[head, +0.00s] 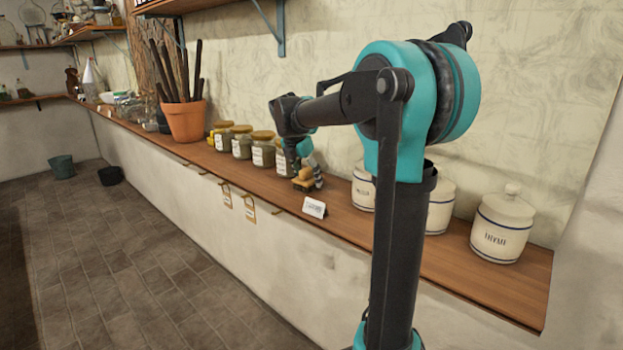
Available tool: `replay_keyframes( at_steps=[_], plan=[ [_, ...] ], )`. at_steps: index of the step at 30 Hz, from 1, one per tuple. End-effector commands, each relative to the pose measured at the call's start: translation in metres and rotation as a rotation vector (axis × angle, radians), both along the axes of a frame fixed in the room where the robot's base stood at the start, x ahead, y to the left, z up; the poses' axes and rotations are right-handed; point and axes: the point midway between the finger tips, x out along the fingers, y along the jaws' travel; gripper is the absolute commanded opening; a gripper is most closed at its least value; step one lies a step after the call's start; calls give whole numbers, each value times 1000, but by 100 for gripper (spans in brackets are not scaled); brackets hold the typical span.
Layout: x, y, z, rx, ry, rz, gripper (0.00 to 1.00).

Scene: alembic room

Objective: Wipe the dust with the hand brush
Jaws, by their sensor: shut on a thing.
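My gripper (312,172) is over the wooden shelf (340,220), in front of the wall and just right of the glass jars. It is shut on the hand brush (303,182), a small tan block with a yellowish lower part. The brush is low, at or just above the shelf top; I cannot tell if it touches. My arm hides part of the shelf. I cannot make out the dust on the wood in this view.
Several lidded glass jars (241,142) stand left of the brush, close to my gripper. A terracotta pot (184,121) with dark sticks is farther left. White canisters (502,224) stand to the right. A small white card (314,208) sits at the shelf's front edge.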

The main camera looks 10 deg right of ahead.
Motion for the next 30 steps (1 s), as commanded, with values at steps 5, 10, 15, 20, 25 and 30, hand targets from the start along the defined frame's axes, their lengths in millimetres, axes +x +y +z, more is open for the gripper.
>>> replay_keyframes(
  at_steps=[5,10,15,20,25,30],
  plan=[
    [13,11,0,3,-1,2,26],
    [21,16,1,2,0,2,26],
    [23,13,1,2,0,-1,26],
    [30,4,2,1,0,-1,26],
    [31,0,2,1,1,0,26],
    [24,-6,2,1,1,0,26]
  ],
)
